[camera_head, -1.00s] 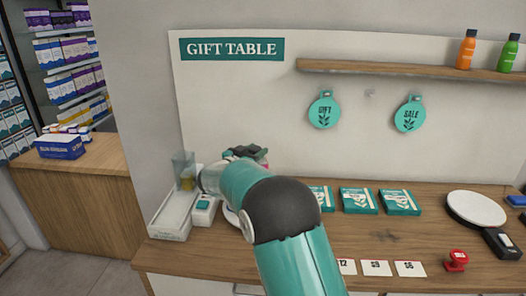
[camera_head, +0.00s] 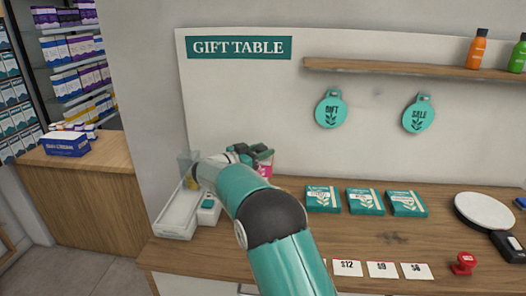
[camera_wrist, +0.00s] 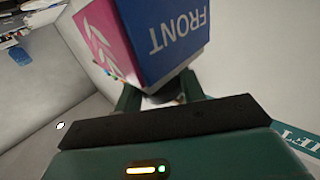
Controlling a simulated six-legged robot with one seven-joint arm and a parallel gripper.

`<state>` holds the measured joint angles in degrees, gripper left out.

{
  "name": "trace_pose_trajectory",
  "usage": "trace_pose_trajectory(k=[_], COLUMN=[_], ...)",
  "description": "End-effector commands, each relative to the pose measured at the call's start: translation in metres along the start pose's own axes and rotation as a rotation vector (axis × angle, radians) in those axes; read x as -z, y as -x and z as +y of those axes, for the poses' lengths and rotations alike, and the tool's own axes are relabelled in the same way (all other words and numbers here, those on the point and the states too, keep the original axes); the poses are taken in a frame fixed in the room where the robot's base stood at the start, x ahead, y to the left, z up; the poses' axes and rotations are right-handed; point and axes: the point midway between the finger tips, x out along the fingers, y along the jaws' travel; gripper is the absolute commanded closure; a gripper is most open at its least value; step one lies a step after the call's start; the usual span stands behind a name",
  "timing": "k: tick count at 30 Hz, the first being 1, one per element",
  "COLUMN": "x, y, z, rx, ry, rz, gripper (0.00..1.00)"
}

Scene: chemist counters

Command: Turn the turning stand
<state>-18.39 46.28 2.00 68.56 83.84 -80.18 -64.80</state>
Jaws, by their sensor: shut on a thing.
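The turning stand (camera_wrist: 165,40) shows in the wrist view as a box with a pink leaf-patterned face and a blue face marked FRONT, upside down in that picture. My gripper (camera_wrist: 160,96) has its two dark green fingers at the box's near end and is shut on it. The exact contact is partly hidden. In the head view my gripper (camera_head: 250,155) is at the back left of the wooden counter, and a pink part of the stand (camera_head: 265,169) shows just beside it. My arm hides the stand's lower part.
A white tray (camera_head: 176,215) and a small white device (camera_head: 208,211) stand left of my arm. Several teal boxes (camera_head: 365,201), price cards (camera_head: 382,269), a red stamp (camera_head: 463,263) and a round white plate (camera_head: 484,211) lie to the right. A shelf (camera_head: 410,70) is above.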

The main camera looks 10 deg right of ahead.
Motion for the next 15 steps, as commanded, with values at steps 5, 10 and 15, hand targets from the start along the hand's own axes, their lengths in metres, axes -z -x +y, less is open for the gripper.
trace_pose_trajectory(k=[5, 10, 15], x=[0.0001, 0.0002, 0.0003], y=[-0.0004, -0.0011, -0.0017], z=[0.0001, 0.0004, 0.0008], rx=[-0.007, -0.008, -0.009], ry=[0.000, 0.000, 0.000], rz=[0.001, 0.001, 0.001], gripper=[1.00, 1.00, 0.53])
